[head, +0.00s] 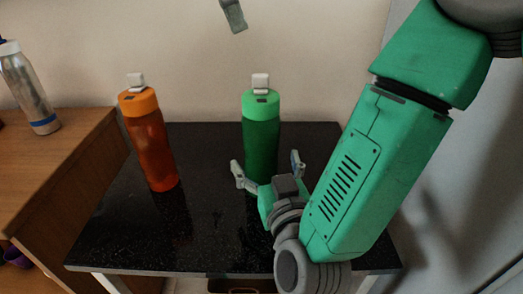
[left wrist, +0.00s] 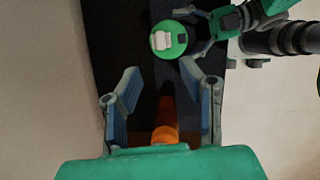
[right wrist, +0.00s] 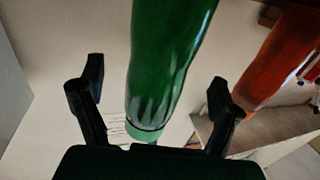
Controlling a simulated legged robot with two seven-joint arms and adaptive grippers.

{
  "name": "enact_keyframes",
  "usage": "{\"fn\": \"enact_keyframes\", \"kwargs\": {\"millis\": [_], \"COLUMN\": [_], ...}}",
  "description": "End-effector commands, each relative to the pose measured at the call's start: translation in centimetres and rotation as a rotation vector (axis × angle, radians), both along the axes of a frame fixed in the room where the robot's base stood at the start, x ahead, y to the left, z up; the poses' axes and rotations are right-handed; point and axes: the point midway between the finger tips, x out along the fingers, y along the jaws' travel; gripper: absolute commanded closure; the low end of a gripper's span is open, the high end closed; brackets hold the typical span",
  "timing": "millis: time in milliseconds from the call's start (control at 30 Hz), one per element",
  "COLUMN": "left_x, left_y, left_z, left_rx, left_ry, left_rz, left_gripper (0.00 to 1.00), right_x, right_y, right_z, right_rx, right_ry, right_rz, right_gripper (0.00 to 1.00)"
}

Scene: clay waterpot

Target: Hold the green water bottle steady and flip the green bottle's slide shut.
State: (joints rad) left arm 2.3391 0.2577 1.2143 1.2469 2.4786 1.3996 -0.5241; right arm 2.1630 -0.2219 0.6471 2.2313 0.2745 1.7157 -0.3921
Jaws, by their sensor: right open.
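The green water bottle (head: 262,138) stands upright on the black table, its white slide (head: 260,83) sticking up from the green lid. My right gripper (head: 267,163) is open low on the bottle, one finger on either side. In the right wrist view the bottle (right wrist: 170,60) fills the gap between the spread fingers; contact cannot be told. My left gripper shows only as a fingertip (head: 233,15) at the top edge, above the bottle. The left wrist view shows the left gripper (left wrist: 160,75) open and empty, with the bottle's lid and slide (left wrist: 163,40) seen from above, beyond its fingers.
An orange bottle (head: 150,145) with a white slide stands left of the green one. A wall is behind the black table (head: 205,235), whose front left is clear.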

Motion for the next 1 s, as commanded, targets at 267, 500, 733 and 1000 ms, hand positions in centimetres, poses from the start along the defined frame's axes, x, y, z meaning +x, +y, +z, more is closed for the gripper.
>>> {"fn": "enact_keyframes", "kwargs": {"millis": [267, 500, 733, 1000], "left_x": [0.0, 0.0, 0.0, 0.0], "left_y": [0.0, 0.0, 0.0, -0.1], "left_z": [0.0, 0.0, 0.0, 0.0], "left_rx": [0.0, 0.0, 0.0, 0.008], "left_ry": [0.0, 0.0, 0.0, -0.014], "left_rz": [0.0, 0.0, 0.0, -0.026], "left_gripper": [0.66, 0.66, 0.66, 1.0], "right_x": [2.9, 3.3, 3.3, 3.3], "right_y": [0.8, 0.9, 0.8, 0.8], "right_z": [0.0, 0.0, 0.0, 0.0], "right_rx": [0.0, -0.001, 0.0, 0.0], "right_ry": [-0.001, 0.0, 0.0, 0.0], "right_rz": [0.0, 0.0, 0.0, 0.0], "right_gripper": [0.15, 0.15, 0.57, 0.92]}}
